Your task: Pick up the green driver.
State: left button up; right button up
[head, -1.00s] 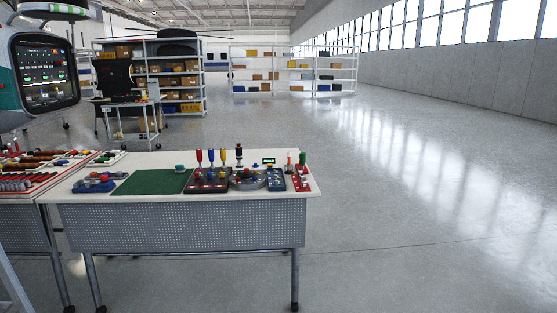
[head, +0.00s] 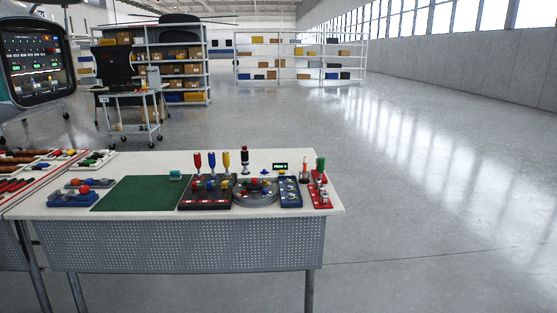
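The green driver (head: 320,165) stands upright at the right end of the white workbench (head: 130,206), at the back of a red rack (head: 319,190). Only its green handle shows clearly. Red (head: 198,160), blue (head: 211,160) and yellow (head: 226,160) handled drivers stand upright further left, behind a dark tray (head: 205,195). Neither of my grippers is in view.
A green mat (head: 142,193), a round grey tray (head: 256,197) and a blue tray (head: 290,193) lie on the bench. Another tool-covered bench adjoins on the left. A cart (head: 133,110) and shelves stand behind. The floor to the right is clear.

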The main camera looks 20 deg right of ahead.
aim_at(321, 162)
jog(key=z, duration=0.3)
jog(key=i, duration=0.95)
jog(key=z, duration=0.85)
jog(key=k, duration=0.25)
jog(key=z, duration=1.25)
jog(key=i, duration=0.35)
jog(key=u, duration=0.65)
